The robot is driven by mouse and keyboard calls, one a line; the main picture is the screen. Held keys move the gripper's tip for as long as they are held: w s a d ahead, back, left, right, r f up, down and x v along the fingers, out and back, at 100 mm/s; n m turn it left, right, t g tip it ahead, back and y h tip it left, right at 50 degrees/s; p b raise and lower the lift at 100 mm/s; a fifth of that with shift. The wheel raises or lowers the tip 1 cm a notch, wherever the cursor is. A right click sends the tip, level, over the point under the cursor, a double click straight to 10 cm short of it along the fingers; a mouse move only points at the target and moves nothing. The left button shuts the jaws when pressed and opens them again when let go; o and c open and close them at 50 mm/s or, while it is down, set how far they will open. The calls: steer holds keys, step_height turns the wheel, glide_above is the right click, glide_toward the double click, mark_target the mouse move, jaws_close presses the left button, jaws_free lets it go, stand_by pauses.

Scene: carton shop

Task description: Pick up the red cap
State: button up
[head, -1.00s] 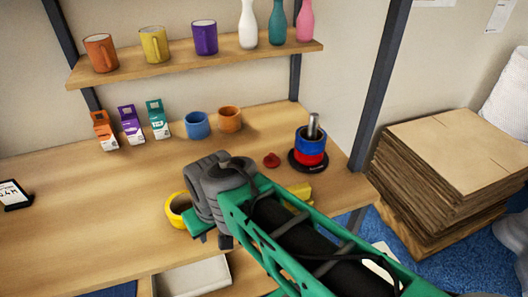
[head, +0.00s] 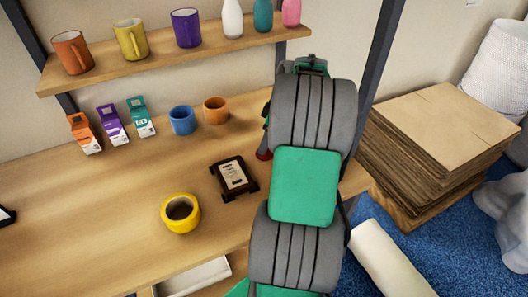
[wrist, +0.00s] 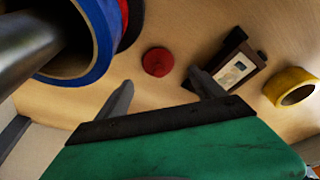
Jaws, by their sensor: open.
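The red cap (wrist: 157,61) lies on the wooden table, just past my fingertips in the wrist view. In the head view only a red sliver (head: 263,154) shows at the left edge of my arm, probably the cap. My gripper (wrist: 160,92) is open and empty, its two grey fingers spread apart below the cap in the wrist view. The cap lies beyond the gap between them, and I see no contact. In the head view my arm hides the fingers.
A dark framed block (head: 233,178) and a yellow tape roll (head: 180,213) stand on the table.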

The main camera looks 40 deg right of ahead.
steer(key=x, duration=0.2)
steer(key=p+x, duration=0.1)
steer(key=x, duration=0.2)
steer(key=shift+s+d+f, duration=0.2)
steer(key=shift+c, duration=0.6)
steer(key=c, duration=1.3)
steer(key=shift+r, duration=0.15)
